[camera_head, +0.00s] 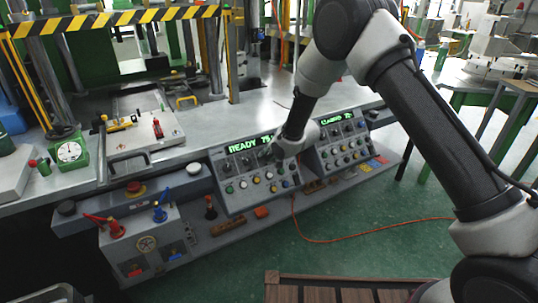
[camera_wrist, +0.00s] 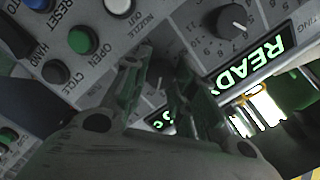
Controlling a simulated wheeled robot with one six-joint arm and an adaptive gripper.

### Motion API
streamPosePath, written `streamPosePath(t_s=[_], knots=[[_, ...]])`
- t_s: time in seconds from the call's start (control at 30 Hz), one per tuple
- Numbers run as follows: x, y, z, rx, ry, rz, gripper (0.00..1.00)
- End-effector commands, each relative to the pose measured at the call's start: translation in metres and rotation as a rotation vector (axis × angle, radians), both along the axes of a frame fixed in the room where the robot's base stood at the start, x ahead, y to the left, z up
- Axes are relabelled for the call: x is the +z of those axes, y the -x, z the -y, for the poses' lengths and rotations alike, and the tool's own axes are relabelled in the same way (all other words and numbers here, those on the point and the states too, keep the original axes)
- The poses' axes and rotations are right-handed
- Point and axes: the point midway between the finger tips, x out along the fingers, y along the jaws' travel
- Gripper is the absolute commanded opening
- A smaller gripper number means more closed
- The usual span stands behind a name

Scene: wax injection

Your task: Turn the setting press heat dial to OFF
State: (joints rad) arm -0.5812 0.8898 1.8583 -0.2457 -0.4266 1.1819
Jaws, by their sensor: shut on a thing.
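In the wrist view my gripper (camera_wrist: 155,68) has its two fingers around a dial (camera_wrist: 155,72) on a grey control panel (camera_wrist: 185,22). The fingers cover most of this dial, so where its pointer stands cannot be told. Small scale marks and the word NOZZLE are printed close by. A black dial (camera_wrist: 232,19) with a numbered scale is beside it, apart from my fingers. A green READY display (camera_wrist: 248,65) is next to the dials. In the head view my gripper is at the left panel (camera_head: 238,205), the one with the READY display, and my wrist hides its fingertips.
A second panel (camera_head: 340,168) with a CLAMPED display stands to the right. Coloured push buttons (camera_wrist: 82,40) crowd the panel near my fingers. A lever box (camera_head: 150,250) is at the lower left. An orange cable (camera_head: 340,240) crosses the green floor.

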Motion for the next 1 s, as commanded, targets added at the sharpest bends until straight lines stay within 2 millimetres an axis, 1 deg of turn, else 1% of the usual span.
streamPosePath(t_s=[1.0], knots=[[0.0014, 0.001, -0.0036, 0.6, 0.593, 0.4, 0.03]])
